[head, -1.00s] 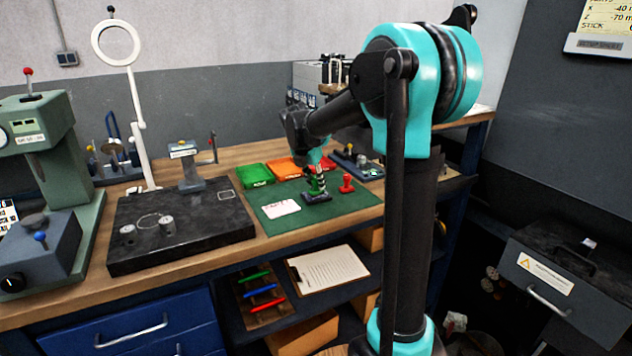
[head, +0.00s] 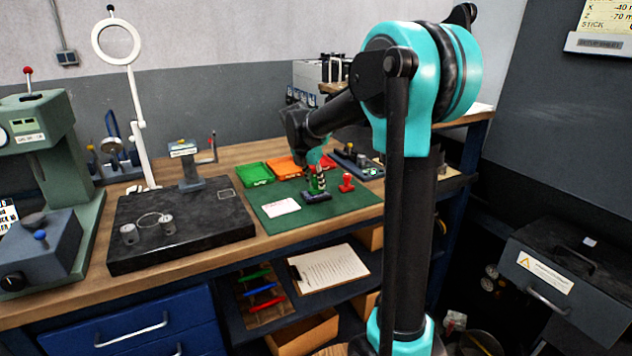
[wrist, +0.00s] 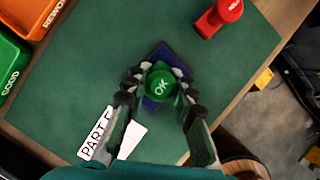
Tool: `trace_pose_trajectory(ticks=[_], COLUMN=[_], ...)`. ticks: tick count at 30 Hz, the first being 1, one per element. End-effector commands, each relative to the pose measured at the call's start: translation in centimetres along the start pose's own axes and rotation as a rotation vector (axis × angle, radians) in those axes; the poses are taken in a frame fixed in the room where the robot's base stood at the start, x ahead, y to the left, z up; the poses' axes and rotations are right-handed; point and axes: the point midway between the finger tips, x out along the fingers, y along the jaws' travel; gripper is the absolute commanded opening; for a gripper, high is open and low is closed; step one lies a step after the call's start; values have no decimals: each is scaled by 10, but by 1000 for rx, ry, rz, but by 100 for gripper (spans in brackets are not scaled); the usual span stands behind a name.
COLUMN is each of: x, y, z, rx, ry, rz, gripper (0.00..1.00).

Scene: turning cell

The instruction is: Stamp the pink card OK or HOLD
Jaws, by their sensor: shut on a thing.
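My gripper (wrist: 160,92) is shut on the green stamp (wrist: 161,84), whose top reads OK. In the head view the gripper (head: 317,172) points down over the green mat, with the stamp (head: 316,186) between its fingers. The stamp is at a dark blue ink pad (head: 316,197); I cannot tell whether they touch. The pad's edge shows behind the stamp in the wrist view (wrist: 160,50). The card (head: 281,207) lies flat left of the pad and looks nearly white. In the wrist view the card (wrist: 95,138) shows "PART" and is partly hidden by a finger.
A red stamp (head: 346,183) stands upright right of the pad on the green mat (head: 335,208). A green tray (head: 255,174) and an orange tray (head: 284,167) lie behind the mat. A black plate (head: 180,245) with small metal parts lies to the left.

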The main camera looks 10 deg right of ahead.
Motion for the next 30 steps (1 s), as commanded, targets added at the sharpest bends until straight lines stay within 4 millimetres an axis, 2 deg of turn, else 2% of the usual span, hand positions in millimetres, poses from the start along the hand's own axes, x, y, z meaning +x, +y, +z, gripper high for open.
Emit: trace_pose_trajectory(ticks=[30], x=[-62], y=[0], z=[25], rx=[0], ry=[0], rz=[0], gripper=[5])
